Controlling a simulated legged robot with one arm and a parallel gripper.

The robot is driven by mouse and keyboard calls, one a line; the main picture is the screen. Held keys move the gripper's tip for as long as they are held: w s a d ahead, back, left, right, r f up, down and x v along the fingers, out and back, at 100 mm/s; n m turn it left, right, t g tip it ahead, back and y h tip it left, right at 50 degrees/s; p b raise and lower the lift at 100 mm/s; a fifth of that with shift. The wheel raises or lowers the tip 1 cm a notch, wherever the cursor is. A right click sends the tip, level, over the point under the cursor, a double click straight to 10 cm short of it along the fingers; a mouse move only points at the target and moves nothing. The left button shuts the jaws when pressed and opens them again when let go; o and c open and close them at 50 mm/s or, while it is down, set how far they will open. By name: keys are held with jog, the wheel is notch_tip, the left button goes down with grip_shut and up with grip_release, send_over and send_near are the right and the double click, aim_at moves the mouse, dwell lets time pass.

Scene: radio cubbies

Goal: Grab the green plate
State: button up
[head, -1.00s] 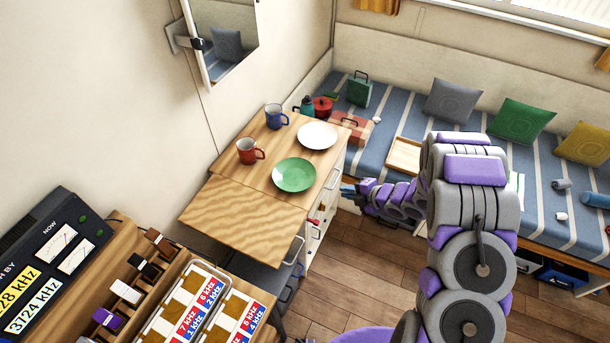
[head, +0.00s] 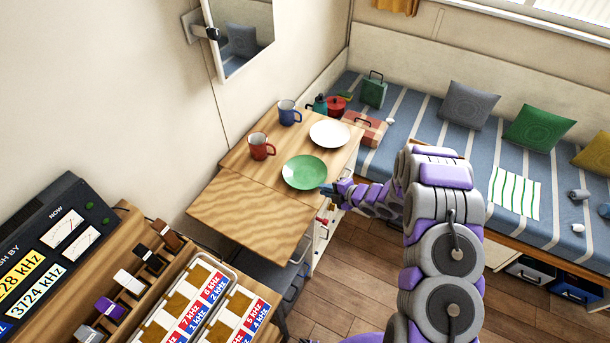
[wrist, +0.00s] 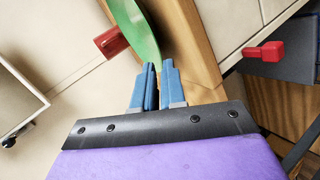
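The green plate (head: 303,172) lies flat near the right edge of the wooden table (head: 245,213). In the wrist view the plate (wrist: 135,28) shows at a steep angle at the top, its rim reaching down to the fingertips. My gripper (head: 328,190) is at the plate's right rim in the head view. In the wrist view the blue fingers of my gripper (wrist: 158,68) stand a little apart, with a narrow gap in line with the rim. Whether the fingers touch the plate is not clear.
A white plate (head: 329,134) lies just behind the green one. A red mug (head: 260,147) and a blue mug (head: 288,113) stand to the left. The front of the table is clear. A striped bench (head: 430,140) with cushions is at the right.

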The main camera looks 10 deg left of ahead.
aim_at(315, 193)
jog(key=shift+s+a+b+x, duration=0.15)
jog(key=shift+b+x, duration=0.25)
jog(key=shift+x, duration=0.95)
jog(key=shift+s+a+b+x, duration=0.1)
jog(key=shift+b+x, duration=0.3)
jog(key=shift+x, duration=0.95)
jog(key=shift+r, duration=0.15)
jog(key=shift+d, duration=0.1)
grip_shut()
